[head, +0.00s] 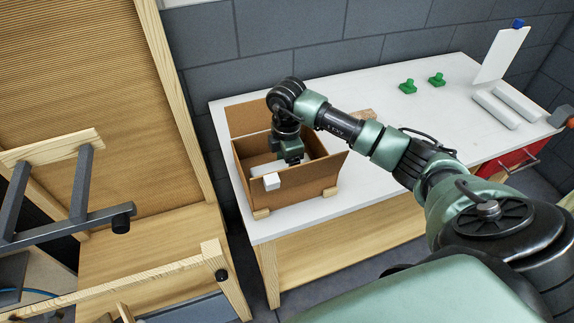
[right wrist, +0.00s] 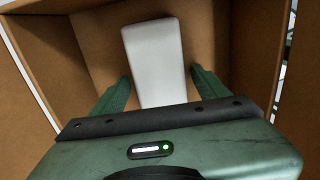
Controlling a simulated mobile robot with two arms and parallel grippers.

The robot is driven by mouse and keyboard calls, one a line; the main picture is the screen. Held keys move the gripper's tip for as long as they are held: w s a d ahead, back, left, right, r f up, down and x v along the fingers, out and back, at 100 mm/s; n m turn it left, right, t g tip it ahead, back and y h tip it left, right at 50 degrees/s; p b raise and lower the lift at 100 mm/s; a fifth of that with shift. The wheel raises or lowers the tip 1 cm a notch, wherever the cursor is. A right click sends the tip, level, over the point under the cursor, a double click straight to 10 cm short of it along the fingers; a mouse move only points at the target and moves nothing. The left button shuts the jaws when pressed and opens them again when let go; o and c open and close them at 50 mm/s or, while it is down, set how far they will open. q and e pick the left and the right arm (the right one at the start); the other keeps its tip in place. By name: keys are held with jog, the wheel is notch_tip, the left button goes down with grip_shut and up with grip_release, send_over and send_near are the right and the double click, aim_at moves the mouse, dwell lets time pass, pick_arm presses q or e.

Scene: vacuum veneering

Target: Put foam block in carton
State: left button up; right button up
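The brown cardboard carton (head: 312,185) stands open on the white table. My right gripper (head: 291,160) reaches down into the carton from above. In the right wrist view its green fingers (right wrist: 160,76) are spread, one on each side of the block, with gaps between. The near end of the block is hidden by the gripper body. Two long pale blocks (head: 496,110) lie at the table's right. My left gripper is not in view.
Green knobbed pieces (head: 408,87) and an upright white panel (head: 502,54) stand toward the back right. A wooden frame (head: 190,110) stands to the left, apart from the table.

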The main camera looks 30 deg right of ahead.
jog(key=shift+r, duration=0.55)
notch_tip(320, 180, up, 11)
jog(key=b, duration=0.2)
jog(key=shift+r, duration=0.15)
